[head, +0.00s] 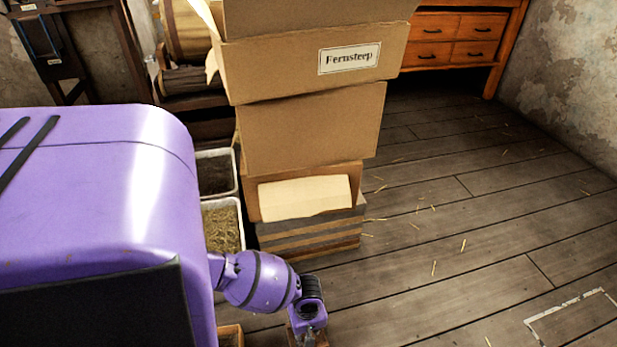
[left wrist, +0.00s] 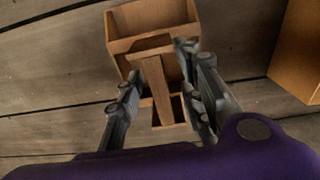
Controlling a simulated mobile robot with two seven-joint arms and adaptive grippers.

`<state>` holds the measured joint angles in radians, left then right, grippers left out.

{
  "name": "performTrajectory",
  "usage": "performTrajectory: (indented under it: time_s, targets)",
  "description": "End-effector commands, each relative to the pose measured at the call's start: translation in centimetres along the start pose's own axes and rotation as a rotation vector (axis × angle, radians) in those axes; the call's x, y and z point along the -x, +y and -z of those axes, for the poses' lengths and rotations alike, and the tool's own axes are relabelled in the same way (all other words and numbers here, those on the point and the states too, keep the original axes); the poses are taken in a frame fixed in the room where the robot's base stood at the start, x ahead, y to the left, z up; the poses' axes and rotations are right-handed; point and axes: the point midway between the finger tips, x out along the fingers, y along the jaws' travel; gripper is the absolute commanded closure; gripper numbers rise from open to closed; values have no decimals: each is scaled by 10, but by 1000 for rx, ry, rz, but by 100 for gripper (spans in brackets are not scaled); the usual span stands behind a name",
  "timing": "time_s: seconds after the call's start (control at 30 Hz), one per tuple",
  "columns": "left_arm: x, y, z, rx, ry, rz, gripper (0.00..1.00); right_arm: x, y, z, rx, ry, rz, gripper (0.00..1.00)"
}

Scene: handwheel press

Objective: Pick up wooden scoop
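In the left wrist view a light-brown wooden piece that looks like the scoop (left wrist: 154,92) has a handle-like bar running down from an open, box-shaped end. My left gripper (left wrist: 162,68) has its fingers apart, one on each side of this bar. A gap shows at the left finger; I cannot tell whether the right finger touches. In the head view my left gripper (head: 308,334) is at the bottom edge, pointing down, and mostly cut off. The scoop cannot be made out clearly there. My right gripper is not in view.
A tall stack of cardboard boxes (head: 311,130) stands behind my left arm. White bins, one holding straw (head: 222,226), stand left of it. An orange-brown wooden box (left wrist: 301,48) is right in the wrist view. The plank floor (head: 470,215) is mostly clear at right.

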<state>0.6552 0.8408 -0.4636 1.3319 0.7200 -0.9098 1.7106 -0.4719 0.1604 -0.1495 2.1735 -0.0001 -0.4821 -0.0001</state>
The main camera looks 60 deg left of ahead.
Motion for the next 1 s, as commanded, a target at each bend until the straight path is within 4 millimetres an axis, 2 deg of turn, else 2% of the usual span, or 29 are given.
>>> performTrajectory:
  time_s: [0.07, 0.33, 0.83, 1.0]
  targets:
    - [1, 0, 0, 0, 0, -1, 66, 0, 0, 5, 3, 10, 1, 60]
    - [1, 0, 0, 0, 0, -1, 100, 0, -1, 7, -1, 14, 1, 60]
    - [2, 1, 0, 0, 0, -2, 100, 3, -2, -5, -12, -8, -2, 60]
    - [11, 1, 0, -1, -1, -3, 100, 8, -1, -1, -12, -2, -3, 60]
